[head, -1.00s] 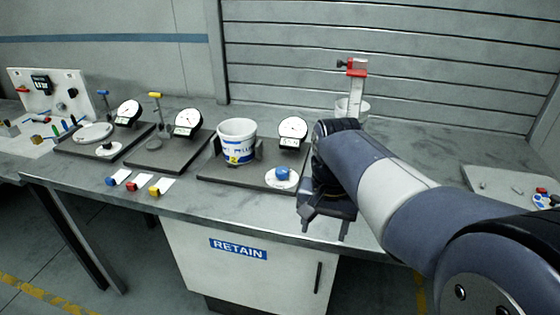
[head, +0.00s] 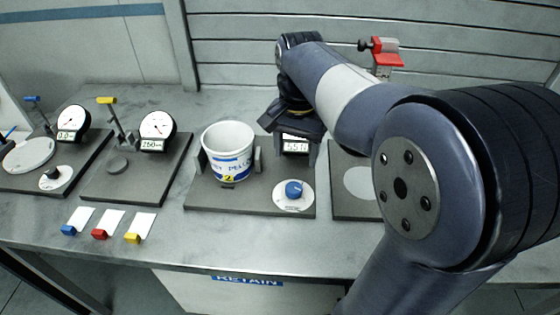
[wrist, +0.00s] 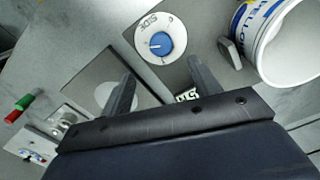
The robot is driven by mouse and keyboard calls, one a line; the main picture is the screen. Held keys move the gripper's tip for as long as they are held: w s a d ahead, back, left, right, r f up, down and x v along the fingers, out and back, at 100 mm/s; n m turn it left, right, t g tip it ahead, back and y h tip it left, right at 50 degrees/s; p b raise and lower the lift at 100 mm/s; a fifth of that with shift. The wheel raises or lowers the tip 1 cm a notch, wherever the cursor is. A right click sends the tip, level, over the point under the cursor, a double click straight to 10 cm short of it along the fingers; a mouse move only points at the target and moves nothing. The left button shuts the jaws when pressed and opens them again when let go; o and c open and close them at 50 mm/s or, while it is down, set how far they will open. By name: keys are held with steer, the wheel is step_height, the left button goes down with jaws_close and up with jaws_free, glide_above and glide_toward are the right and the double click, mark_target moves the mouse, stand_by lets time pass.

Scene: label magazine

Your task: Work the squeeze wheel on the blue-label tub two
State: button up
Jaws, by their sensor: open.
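The white tub (head: 228,140) with a blue label and a yellow 2 tag stands upright between two dark clamp pads on a dark base plate (head: 235,200). The squeeze wheel is a blue knob (head: 294,189) on a white marked dial at the plate's front right. In the wrist view the blue knob (wrist: 160,42) lies beyond and between the fingers, and the tub (wrist: 285,40) is at the upper right. My gripper (head: 292,142) is open and empty above the back right of the plate, behind the knob and apart from it. It partly hides the gauge; its display (head: 295,145) still shows.
Two more gauge stations stand left, with a dial gauge (head: 158,127) and a yellow-handled lever (head: 107,101). Blue, red and yellow tagged cards (head: 112,224) lie in front. A plate with a grey disc (head: 361,182) is right of the knob. A red-topped stand (head: 386,52) rises behind my arm.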

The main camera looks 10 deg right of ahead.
mark_target(294, 187)
step_height(294, 187, down, 11)
steer(key=shift+w+r+b, duration=0.1)
steer(key=shift+r+b, duration=0.05)
steer(key=shift+b, duration=0.25)
steer(key=shift+c, duration=0.3)
steer(key=c, duration=0.9)
